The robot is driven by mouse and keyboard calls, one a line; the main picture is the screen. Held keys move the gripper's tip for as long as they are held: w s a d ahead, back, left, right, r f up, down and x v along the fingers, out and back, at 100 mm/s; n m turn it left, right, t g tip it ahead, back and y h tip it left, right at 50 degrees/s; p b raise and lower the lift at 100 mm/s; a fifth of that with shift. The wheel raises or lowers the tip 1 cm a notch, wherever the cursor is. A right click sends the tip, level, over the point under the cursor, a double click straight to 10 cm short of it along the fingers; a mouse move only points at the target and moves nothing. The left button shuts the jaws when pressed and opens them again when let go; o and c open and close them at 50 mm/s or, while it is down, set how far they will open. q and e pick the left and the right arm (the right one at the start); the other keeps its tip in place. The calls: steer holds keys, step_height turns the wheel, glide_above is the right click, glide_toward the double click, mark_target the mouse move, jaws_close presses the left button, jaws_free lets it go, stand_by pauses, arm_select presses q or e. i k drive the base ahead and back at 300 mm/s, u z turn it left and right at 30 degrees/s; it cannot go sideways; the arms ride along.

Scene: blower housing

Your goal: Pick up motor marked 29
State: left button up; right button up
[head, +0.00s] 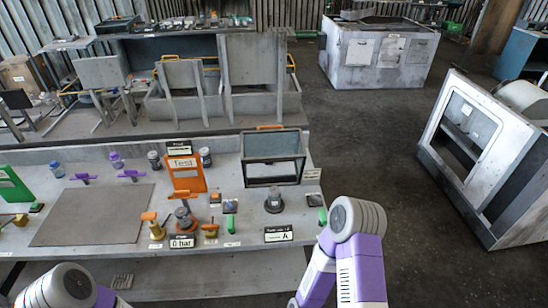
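No marking 29 is legible at this size, so I cannot tell which item is the motor. Several small cylindrical parts stand on the grey workbench (225,185). A blue-grey one (57,169) is at the back left, a purple one (116,160) is right of it, and two dark ones (154,160) (205,157) flank the orange test stand (185,172). A dark cylinder on a wider base (274,201) stands at the front right, by a label with an A. Neither gripper shows; only parts of my two arms are at the bottom edge.
A grey mat (95,215) lies bare on the left of the bench. A glass-fronted box (273,158) stands at the back right. Knobbed fittings (156,228) and a "0 bar" sign (182,241) line the front. Large cabinets (378,50) (490,150) stand on open floor to the right.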

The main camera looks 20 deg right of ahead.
mark_target(273, 203)
steer(key=k, duration=0.6)
steer(key=z, duration=1.75)
steer(key=i, duration=4.9)
steer(key=u, duration=4.35)
steer(key=i, duration=1)
